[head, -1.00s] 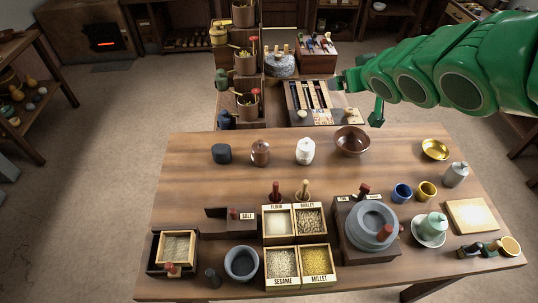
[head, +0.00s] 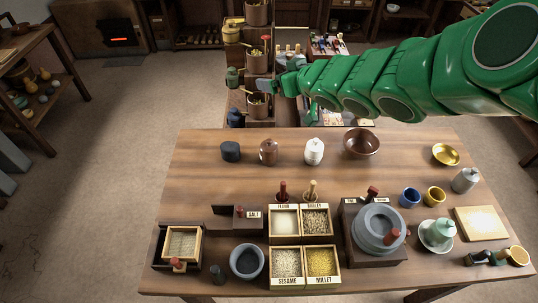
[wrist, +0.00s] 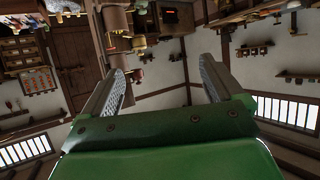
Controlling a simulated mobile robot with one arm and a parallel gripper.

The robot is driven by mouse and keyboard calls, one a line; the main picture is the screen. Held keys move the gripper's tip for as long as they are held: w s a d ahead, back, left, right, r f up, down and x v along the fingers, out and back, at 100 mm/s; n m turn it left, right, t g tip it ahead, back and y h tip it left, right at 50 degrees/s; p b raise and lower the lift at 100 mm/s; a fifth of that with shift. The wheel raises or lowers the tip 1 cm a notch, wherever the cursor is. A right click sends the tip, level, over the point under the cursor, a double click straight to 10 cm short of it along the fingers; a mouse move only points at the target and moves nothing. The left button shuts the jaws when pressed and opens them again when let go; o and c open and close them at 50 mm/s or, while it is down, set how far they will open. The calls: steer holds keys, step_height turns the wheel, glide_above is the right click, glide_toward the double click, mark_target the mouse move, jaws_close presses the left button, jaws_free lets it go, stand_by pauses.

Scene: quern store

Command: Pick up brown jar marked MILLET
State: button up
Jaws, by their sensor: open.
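A brown lidded jar (head: 268,152) stands upright near the back edge of the wooden table (head: 200,190), between a dark jar (head: 231,151) and a white jar (head: 314,151). No marking on it is legible from here. The word MILLET does show on the front right box of yellow grain (head: 322,262). My gripper (head: 268,88) is raised beyond the table's back edge, in front of the shelf tower and apart from the jar. In the wrist view my gripper (wrist: 165,82) is open with nothing between its fingers, and the jar does not show there.
A brown bowl (head: 362,143) stands right of the white jar. A shelf tower (head: 258,60) with small pots rises behind the table, close to my gripper. A stone quern (head: 378,230) and several grain boxes fill the front. Bare tabletop lies in front of the jars.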

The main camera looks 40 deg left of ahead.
glide_toward(270, 146)
steer(key=x, duration=0.4)
steer(key=shift+s+a+r, duration=0.1)
steer(key=shift+a+r, duration=0.05)
steer(key=shift+r, duration=0.05)
steer(key=shift+a+f, duration=0.1)
steer(key=shift+f, duration=0.6)
steer(key=shift+x, duration=1.3)
steer(key=shift+w+r+x, duration=0.1)
steer(key=shift+r+x, duration=0.1)
steer(key=shift+x, duration=1.1)
steer(key=shift+w+r+x, duration=0.1)
steer(key=shift+r+x, duration=0.05)
steer(key=shift+x, duration=1.1)
steer(key=shift+a, duration=0.15)
steer(key=c, duration=1.3)
steer(key=shift+r, duration=0.1)
